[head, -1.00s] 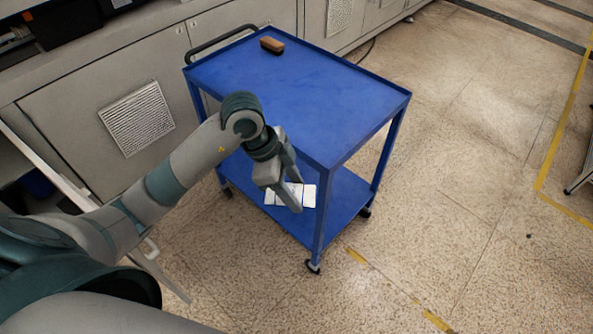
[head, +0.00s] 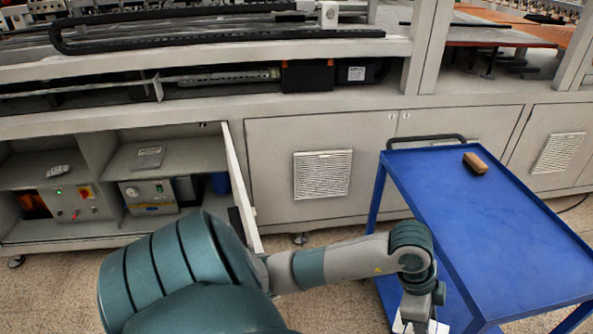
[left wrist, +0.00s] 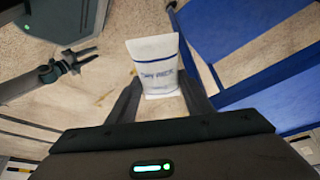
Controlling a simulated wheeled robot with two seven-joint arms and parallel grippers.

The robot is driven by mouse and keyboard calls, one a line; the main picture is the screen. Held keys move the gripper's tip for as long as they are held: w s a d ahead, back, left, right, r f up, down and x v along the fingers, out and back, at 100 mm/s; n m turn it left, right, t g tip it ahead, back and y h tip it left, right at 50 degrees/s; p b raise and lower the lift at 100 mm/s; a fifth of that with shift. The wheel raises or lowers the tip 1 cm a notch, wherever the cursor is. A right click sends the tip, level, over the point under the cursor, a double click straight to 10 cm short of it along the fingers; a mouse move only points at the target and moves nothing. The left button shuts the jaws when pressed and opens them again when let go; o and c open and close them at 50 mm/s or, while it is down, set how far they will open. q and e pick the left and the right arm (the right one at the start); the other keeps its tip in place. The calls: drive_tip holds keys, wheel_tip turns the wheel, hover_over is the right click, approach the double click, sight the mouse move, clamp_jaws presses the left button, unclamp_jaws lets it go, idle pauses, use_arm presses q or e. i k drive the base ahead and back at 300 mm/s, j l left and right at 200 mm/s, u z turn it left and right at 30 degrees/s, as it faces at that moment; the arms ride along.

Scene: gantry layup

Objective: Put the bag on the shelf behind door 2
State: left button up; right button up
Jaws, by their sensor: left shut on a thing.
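The bag is a white pouch with dark blue print (left wrist: 155,62), seen in the left wrist view between the fingers of my left gripper (left wrist: 160,98). In the head view my left gripper (head: 420,312) hangs low beside the blue cart, and a white edge of the bag shows at the frame bottom. The open cabinet at left has two compartments with shelves (head: 120,172). Its open door (head: 240,190) stands edge-on at the right. No door number is readable. What looks like my right gripper (left wrist: 84,58) shows small in the left wrist view.
The blue cart (head: 500,235) stands at right with a brown brush (head: 475,163) on top. A grey device (head: 57,170) and a flat item (head: 147,158) lie on the upper shelves.

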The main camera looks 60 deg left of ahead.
sight(196, 162)
drive_tip(key=k+j, duration=0.45)
drive_tip(key=k+j+u, duration=0.1)
drive_tip(key=j, duration=0.4)
drive_tip(key=k+j+u, duration=0.1)
drive_tip(key=k+j, duration=0.2)
drive_tip(key=j, duration=0.15)
drive_tip(key=k+j+u, duration=0.1)
drive_tip(key=j, duration=0.45)
drive_tip(key=k+j, duration=0.3)
drive_tip(key=j, duration=0.2)
drive_tip(key=k+j+u, duration=0.15)
drive_tip(key=j, duration=0.35)
drive_tip(key=k+j+u, duration=0.1)
drive_tip(key=j, duration=0.45)
drive_tip(key=k+j+u, duration=0.1)
drive_tip(key=j, duration=0.45)
drive_tip(key=k+j+u, duration=0.1)
drive_tip(key=j, duration=0.45)
drive_tip(key=k, duration=0.05)
